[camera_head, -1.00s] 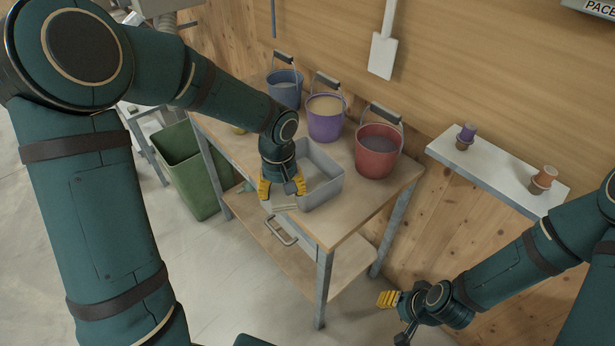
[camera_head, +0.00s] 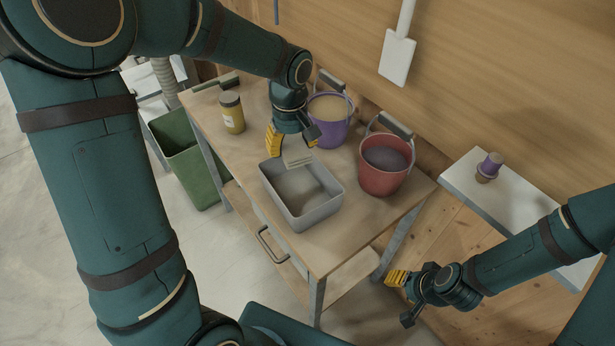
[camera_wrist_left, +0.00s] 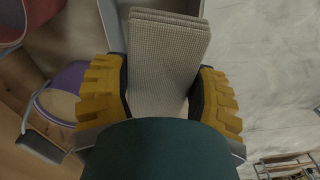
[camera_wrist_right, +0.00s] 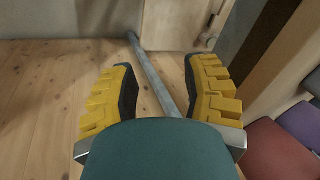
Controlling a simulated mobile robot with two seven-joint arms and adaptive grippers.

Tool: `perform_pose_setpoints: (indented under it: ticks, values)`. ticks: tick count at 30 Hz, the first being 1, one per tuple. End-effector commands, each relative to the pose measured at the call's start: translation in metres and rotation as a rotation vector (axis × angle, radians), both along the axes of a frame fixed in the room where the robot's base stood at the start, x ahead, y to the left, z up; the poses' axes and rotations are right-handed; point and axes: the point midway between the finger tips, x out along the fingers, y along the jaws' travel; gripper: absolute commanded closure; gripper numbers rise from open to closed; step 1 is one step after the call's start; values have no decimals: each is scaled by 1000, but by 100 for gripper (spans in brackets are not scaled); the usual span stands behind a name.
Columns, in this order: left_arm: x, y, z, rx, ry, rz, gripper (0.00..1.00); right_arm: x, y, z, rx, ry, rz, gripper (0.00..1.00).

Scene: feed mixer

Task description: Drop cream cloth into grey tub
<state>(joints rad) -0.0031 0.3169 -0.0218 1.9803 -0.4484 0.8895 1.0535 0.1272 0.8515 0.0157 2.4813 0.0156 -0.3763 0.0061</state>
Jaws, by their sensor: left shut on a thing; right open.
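The cream cloth (camera_head: 297,156) is a folded, woven stack held between the fingers of my left gripper (camera_head: 294,141). In the left wrist view the cloth (camera_wrist_left: 166,50) sits between both yellow finger pads of the left gripper (camera_wrist_left: 160,100). The grey tub (camera_head: 333,205) is an open rectangular box on the wooden table. In the head view the cloth appears over the tub's far edge, and the tub's visible inside looks empty. My right gripper (camera_head: 404,297) is open and empty, low beyond the table's right side; its spread fingers (camera_wrist_right: 160,92) show in the right wrist view.
A purple bucket (camera_head: 328,134) and a red bucket (camera_head: 384,180) stand behind and right of the tub. A yellow jar (camera_head: 231,113) stands at the table's left. A green bin (camera_head: 190,165) is on the floor. A wall shelf (camera_head: 510,203) is at right.

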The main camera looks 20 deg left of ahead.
Motion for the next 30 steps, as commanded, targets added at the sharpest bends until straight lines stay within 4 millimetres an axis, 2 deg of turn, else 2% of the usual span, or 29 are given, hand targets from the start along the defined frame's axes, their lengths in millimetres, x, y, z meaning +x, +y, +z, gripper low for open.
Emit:
perform_pose_setpoints:
  ticks: [8,21,30]
  values:
    - [0,0,-12,0,0,0,73,-3,0,-9,2,7,5,53]
    - [0,0,-57,0,0,-1,73,-14,2,-41,7,30,24,53]
    - [0,0,-60,0,-1,-1,73,-15,3,-42,7,33,26,53]
